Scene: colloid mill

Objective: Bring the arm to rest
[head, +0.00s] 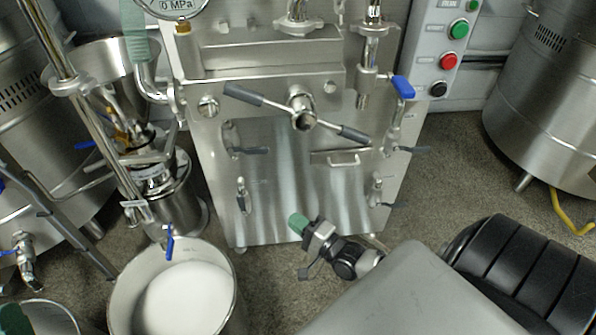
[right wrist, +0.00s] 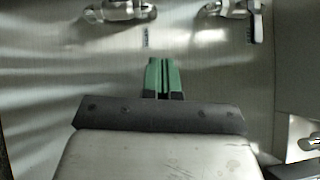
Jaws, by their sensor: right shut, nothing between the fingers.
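My right gripper (head: 298,222) is low in front of the steel machine's front panel (head: 285,170), toward the panel's bottom edge. Its green fingertips are together with nothing between them. In the right wrist view the green fingers (right wrist: 163,78) are side by side against the brushed steel panel (right wrist: 200,75). I cannot tell whether they touch it. My right arm comes in from the lower right. My left gripper does not show.
A steel bucket (head: 232,318) with white contents stands left of my right gripper. A lever handle (head: 302,113) and small valves stick out from the panel. A control box (head: 440,60) is at the upper right. Steel tanks (head: 550,100) flank the machine. Bare floor (head: 455,165) shows at right.

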